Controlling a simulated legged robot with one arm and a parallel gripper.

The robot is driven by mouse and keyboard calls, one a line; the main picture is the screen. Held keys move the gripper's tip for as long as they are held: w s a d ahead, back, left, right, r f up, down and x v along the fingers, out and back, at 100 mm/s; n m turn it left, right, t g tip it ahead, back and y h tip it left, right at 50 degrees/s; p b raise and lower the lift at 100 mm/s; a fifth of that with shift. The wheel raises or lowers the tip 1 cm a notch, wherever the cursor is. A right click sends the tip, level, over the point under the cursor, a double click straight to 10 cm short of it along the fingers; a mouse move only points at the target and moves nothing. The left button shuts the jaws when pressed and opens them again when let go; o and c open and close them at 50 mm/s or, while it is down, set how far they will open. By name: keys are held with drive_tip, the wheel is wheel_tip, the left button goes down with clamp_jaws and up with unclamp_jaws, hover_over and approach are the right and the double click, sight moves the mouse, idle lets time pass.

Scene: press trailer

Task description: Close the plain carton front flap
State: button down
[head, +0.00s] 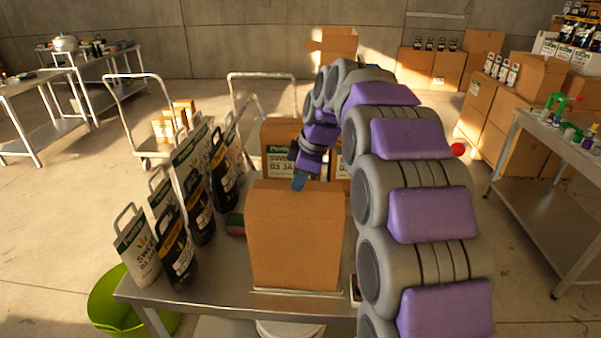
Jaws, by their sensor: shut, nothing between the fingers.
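The plain brown carton (295,245) stands upright on the metal table in the middle of the head view. Its broad near side faces me. Its upper edge shows a narrow, slanting strip; I cannot tell whether this is the front flap, or whether the flap is up or folded. My gripper (300,181), with a blue tip, is shut and empty. The inside of the carton is hidden.
Several black and white bags (179,249) stand left of the carton on the table (215,292). Printed cartons (280,136) stand behind it. A green tub (103,302) is below left. A side table (535,205) stands right, beyond my arm.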

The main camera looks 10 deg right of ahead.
drive_tip(key=shift+w+d+f, duration=0.1)
drive_tip(key=shift+w+f, duration=0.05)
drive_tip(key=shift+f, duration=0.3)
drive_tip(key=shift+w+f+g+p, duration=0.2)
drive_tip(key=shift+w+g+p, duration=0.35)
drive_tip(key=shift+p, duration=0.45)
drive_tip(key=shift+w+d+f, duration=0.15)
drive_tip(key=shift+w+f, duration=0.1)
drive_tip(key=shift+f, duration=0.2)
drive_tip(key=shift+w+d+f, duration=0.15)
drive_tip(key=shift+w+f, duration=0.05)
drive_tip(key=shift+f, duration=0.25)
drive_tip(key=shift+r, duration=0.2)
